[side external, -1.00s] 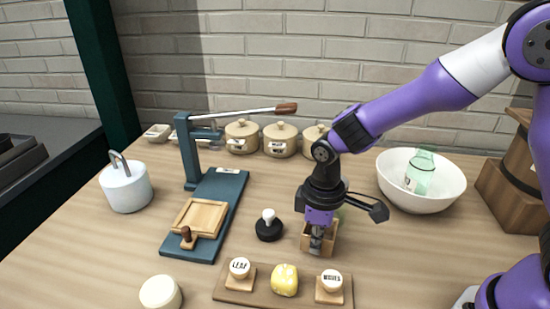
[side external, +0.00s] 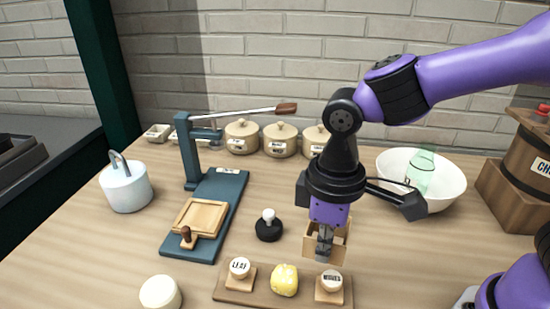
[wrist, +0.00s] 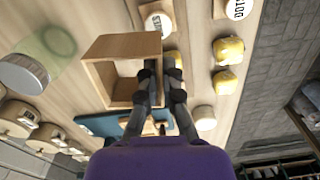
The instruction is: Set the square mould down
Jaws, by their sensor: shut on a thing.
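The square mould (side external: 341,240) is an open wooden box frame. My gripper (side external: 324,250) is shut on one of its walls and holds it above the table, behind the right end of the stamp board. In the wrist view the mould (wrist: 122,46) is seen through its open middle, with one wall between the fingertips (wrist: 161,72). The fingers hide part of that wall in the side view. The mould seems clear of the table, but the exact gap is hard to tell.
A small board (side external: 256,298) with a LEAF stamp (side external: 240,268), yellow butter (side external: 285,280) and another stamp (side external: 331,282) lies in front. A black-based stamp (side external: 268,227) and a lever press (side external: 228,185) stand left. A white bowl (side external: 445,190) stands behind right.

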